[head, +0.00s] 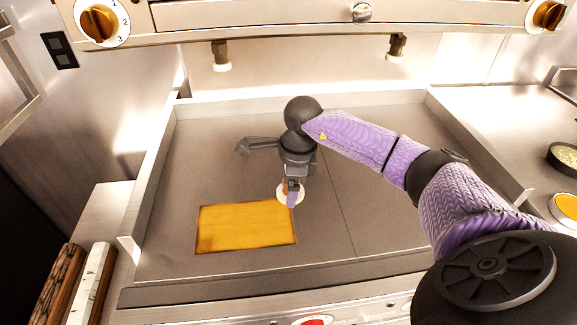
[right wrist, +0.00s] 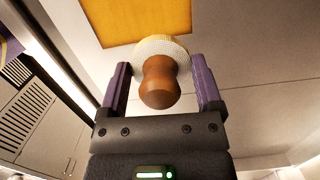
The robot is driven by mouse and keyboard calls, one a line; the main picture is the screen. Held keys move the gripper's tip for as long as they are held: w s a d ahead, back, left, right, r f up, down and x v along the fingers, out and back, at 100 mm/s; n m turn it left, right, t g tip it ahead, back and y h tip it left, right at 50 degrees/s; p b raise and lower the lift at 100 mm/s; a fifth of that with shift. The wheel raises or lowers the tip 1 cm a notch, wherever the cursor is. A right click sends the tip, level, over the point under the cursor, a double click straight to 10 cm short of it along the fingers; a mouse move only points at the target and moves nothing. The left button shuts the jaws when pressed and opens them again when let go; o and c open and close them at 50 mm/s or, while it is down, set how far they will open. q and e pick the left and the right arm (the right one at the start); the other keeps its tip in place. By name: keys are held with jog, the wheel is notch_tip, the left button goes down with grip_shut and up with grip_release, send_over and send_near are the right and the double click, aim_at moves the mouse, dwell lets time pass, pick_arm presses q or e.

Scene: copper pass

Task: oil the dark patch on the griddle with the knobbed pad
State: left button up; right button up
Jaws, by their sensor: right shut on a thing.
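The knobbed pad (head: 283,196) is a round white pad with a brown wooden knob. In the right wrist view its knob (right wrist: 160,82) stands between the purple fingers, with the white disc beyond. My right gripper (head: 292,190) points down, shut on the knob, and partly hides the pad. The pad is at the upper right corner of a rectangular patch (head: 243,228) on the griddle (head: 385,200). The patch looks glossy amber-yellow with browner edges, rather than dark. I cannot tell whether the pad touches the surface. My left gripper is not in view.
Raised steel walls (head: 155,175) edge the griddle. A hood with orange knobs (head: 98,23) hangs above the back. Wood-handled items (head: 60,285) lie at the lower left. A bowl (head: 565,158) and an orange-filled dish (head: 568,206) stand at the right.

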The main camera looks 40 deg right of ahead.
jog(key=shift+r+p, duration=0.85)
jog(key=shift+r, duration=0.55)
